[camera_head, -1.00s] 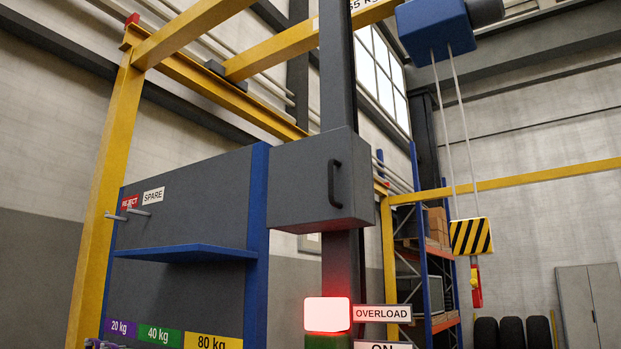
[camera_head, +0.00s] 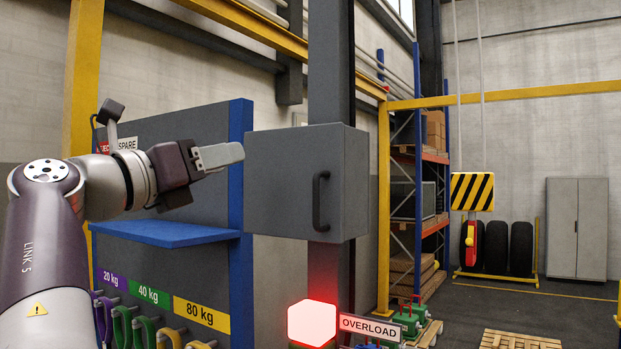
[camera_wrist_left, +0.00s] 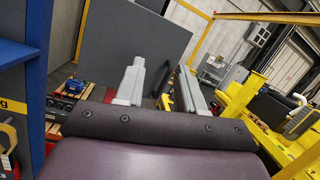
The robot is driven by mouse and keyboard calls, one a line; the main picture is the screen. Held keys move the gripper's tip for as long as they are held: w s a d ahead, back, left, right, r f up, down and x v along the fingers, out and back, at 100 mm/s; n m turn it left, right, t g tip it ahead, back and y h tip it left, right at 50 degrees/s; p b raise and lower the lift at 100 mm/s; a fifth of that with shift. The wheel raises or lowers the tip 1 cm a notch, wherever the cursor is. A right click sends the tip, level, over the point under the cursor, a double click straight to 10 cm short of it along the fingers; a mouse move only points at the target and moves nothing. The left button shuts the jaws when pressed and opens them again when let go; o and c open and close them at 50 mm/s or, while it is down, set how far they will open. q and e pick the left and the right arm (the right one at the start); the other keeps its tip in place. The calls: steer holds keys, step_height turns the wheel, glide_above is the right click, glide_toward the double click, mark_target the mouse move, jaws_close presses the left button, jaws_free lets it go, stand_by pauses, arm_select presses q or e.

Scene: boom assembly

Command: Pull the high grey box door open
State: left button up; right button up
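The high grey box (camera_head: 285,185) is fixed on a dark column in the middle of the head view. A large grey panel (camera_wrist_left: 128,40) beyond the fingers there appears to be the box. My right gripper is not in view.
A grey board with a blue post (camera_head: 240,200) and blue shelf (camera_head: 165,233) stands behind my left arm. Below the box are a lit red lamp (camera_head: 312,322) and an OVERLOAD sign (camera_head: 369,327). A striped hook block (camera_head: 472,192) hangs at right. Space right of the box looks free.

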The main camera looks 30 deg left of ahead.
arm_select(q)
steer(key=w+d+f+m+g+h, duration=0.2)
steer(key=d+f+m+g, duration=0.1)
steer(key=d+f+m, duration=0.15)
steer(key=p, duration=0.4)
glide_toward(314, 190)
steer(key=w, duration=0.2)
steer(key=x, duration=0.3)
steer(key=p+x, duration=0.1)
steer(key=x, duration=0.2)
steer(key=shift+w+d, duration=0.35)
steer(key=shift+s+a, duration=0.15)
steer(key=shift+s, duration=0.4)
steer(key=shift+c, duration=1)
jaws_close()
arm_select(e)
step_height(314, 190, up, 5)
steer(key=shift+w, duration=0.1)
